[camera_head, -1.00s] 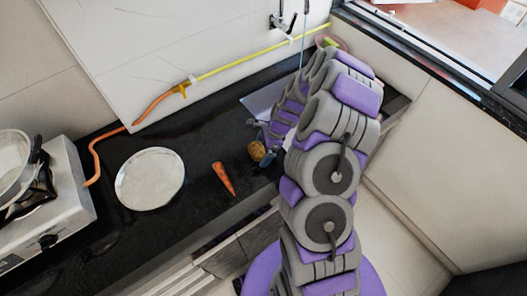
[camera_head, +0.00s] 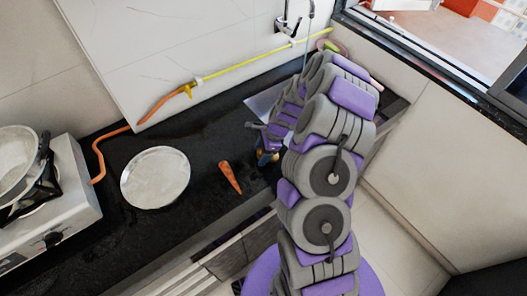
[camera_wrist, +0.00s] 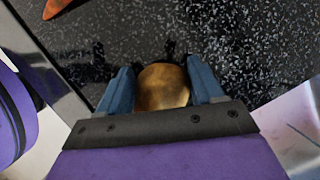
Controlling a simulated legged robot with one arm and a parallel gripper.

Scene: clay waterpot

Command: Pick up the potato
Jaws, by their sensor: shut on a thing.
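The potato (camera_wrist: 162,88) is brown and rounded. In the wrist view it sits between the two blue fingers of my gripper (camera_wrist: 162,85), which are shut on it from both sides. In the head view my gripper (camera_head: 267,157) is at the counter near its front edge, right of the carrot, and mostly hides the potato. The black speckled counter lies behind the potato in the wrist view; I cannot tell whether the potato still touches it.
An orange carrot (camera_head: 230,177) lies on the black counter (camera_head: 205,150) left of my gripper, and its tip shows in the wrist view (camera_wrist: 56,8). A round pale plate (camera_head: 155,178) lies further left, beside a stove (camera_head: 62,200) with a pan. A yellow and orange hose (camera_head: 235,68) runs along the wall.

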